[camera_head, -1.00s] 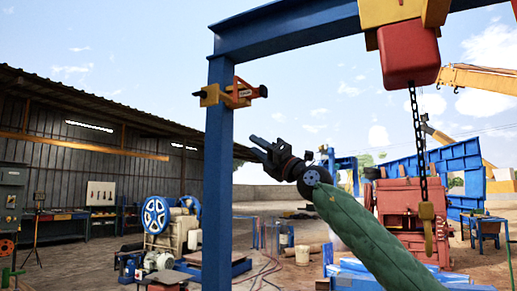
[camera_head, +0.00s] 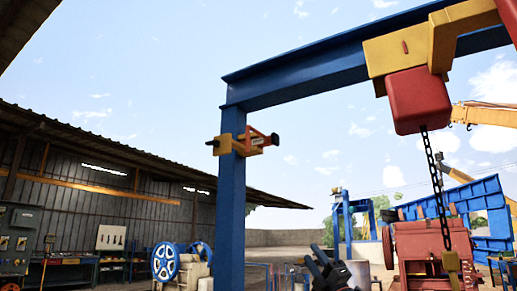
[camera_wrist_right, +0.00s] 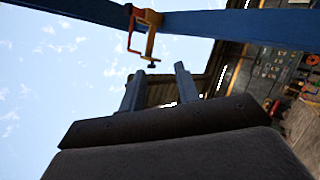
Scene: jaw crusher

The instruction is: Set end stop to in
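The end stop (camera_head: 246,142) is a yellow and orange clamp-like fitting with dark knobs at both ends. It sits on the upper part of the blue gantry post (camera_head: 231,205). The lettering on its orange part is too small to read. In the right wrist view, the end stop (camera_wrist_right: 146,30) shows on the blue beam, ahead of the fingertips and apart from them. My right gripper (camera_head: 317,262) is at the bottom of the head view, below and right of the end stop. In the wrist view its two fingers (camera_wrist_right: 160,70) are spread and empty. My left gripper is not in view.
A red hoist block (camera_head: 418,100) with a chain (camera_head: 438,185) and a yellow hook hangs from the gantry beam (camera_head: 300,82) at right. A red machine (camera_head: 425,250) stands behind the hook. A blue-wheeled machine (camera_head: 167,262) stands lower left. Open air surrounds the end stop.

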